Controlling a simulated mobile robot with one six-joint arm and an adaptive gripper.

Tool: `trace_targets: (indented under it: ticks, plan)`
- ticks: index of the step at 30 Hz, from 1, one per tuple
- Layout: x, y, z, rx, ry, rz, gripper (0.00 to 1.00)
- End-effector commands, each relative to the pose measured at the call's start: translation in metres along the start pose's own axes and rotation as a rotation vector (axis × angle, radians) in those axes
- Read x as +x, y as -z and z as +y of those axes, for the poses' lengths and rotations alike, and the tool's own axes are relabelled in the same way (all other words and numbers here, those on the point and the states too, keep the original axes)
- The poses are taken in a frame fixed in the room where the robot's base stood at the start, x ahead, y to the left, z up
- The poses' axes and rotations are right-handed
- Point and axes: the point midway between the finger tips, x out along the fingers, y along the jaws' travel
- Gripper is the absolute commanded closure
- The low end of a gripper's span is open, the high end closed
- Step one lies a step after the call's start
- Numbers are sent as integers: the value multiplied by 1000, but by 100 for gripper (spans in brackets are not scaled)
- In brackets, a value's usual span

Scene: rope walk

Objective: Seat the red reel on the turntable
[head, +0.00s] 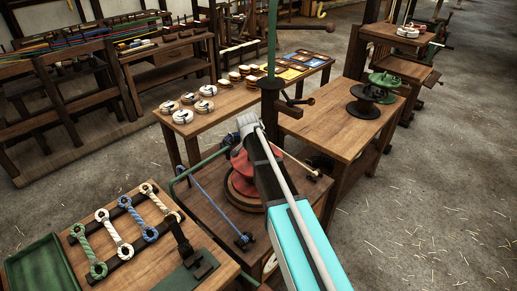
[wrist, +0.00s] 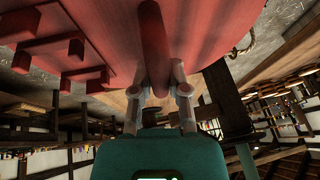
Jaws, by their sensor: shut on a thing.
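The red reel (head: 241,166) is partly hidden behind my arm in the head view. In the wrist view its broad red face (wrist: 215,35) fills the top, with blocky red parts at the left. My gripper (wrist: 158,78) is shut on a red bar of the reel, which stands between its two fingers. The round brown turntable (head: 238,197) lies directly below the reel on a low wooden stand. My arm covers its right part. I cannot tell whether the reel touches the turntable or hangs just above it.
A blue rod (head: 215,208) and a green bent bar flank the turntable. A bench with several rope pieces (head: 103,215) stands at the front left. A table with white coils (head: 183,116) is behind, and one with a black and green reel (head: 364,101) at right. The right floor is clear.

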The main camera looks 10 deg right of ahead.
Motion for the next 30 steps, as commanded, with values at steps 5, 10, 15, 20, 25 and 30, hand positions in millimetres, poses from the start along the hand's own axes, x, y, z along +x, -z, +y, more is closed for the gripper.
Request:
trace_targets:
  ticks: [5, 10, 15, 20, 25, 30]
  plan:
    - [1, 0, 0, 0, 0, 1, 100]
    - [1, 0, 0, 0, 0, 1, 59]
    - [1, 0, 0, 0, 0, 0, 39]
    - [1, 0, 0, 0, 0, 0, 39]
    - [0, 0, 0, 0, 0, -1, 39]
    - [-6, 2, -1, 0, 0, 0, 39]
